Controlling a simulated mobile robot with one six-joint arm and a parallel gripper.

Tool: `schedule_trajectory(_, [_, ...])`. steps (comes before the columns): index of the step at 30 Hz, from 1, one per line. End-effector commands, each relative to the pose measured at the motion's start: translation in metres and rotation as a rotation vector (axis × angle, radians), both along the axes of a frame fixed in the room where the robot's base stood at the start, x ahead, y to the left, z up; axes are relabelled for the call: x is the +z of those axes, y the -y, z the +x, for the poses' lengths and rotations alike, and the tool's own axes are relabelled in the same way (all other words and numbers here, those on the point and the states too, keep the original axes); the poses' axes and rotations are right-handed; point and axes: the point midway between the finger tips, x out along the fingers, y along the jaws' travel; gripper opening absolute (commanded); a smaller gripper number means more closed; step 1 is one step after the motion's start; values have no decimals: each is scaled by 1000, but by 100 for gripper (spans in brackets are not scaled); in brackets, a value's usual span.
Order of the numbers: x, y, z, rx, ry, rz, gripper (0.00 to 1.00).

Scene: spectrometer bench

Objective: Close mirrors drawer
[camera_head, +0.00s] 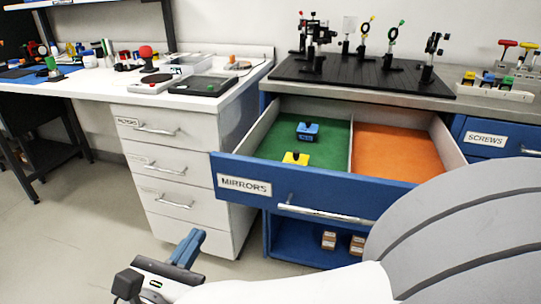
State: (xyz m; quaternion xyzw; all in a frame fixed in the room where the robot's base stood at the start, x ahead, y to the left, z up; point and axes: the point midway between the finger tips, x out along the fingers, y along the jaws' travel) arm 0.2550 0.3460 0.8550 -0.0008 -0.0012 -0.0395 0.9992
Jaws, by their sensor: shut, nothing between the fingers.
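The blue mirrors drawer (309,191) stands pulled out of the bench on the right. Its front carries a white MIRRORS label (244,186) and a silver bar handle (326,214). Inside, the left compartment has a green floor with a blue mount (308,131) and a yellow mount (296,158) on it. The right compartment has an orange floor (397,151) and looks empty. My gripper (188,247) is at the lower left, in front of the white cabinet, apart from the drawer and left of its front. Its blue fingers are together with nothing visible between them. My arm covers the area below the drawer's right end.
White drawers (160,170) stand left of the open drawer, all shut. A shut SCREWS drawer (487,140) is at the right. A black optical breadboard (360,75) with mounted optics sits above. Small boxes (329,240) lie on the shelf below. The left floor is clear.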

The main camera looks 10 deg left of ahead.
Motion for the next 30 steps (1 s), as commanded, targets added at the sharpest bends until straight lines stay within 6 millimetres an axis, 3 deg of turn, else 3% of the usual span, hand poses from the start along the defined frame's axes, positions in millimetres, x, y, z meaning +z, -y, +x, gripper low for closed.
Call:
schedule_trajectory(18, [-3, 10, 109, -5, -2, 2, 0])
schedule_trajectory(24, [-1, 11, 130, -3, -2, 2, 0])
schedule_trajectory(30, [0, 11, 135, 0, -2, 1, 0])
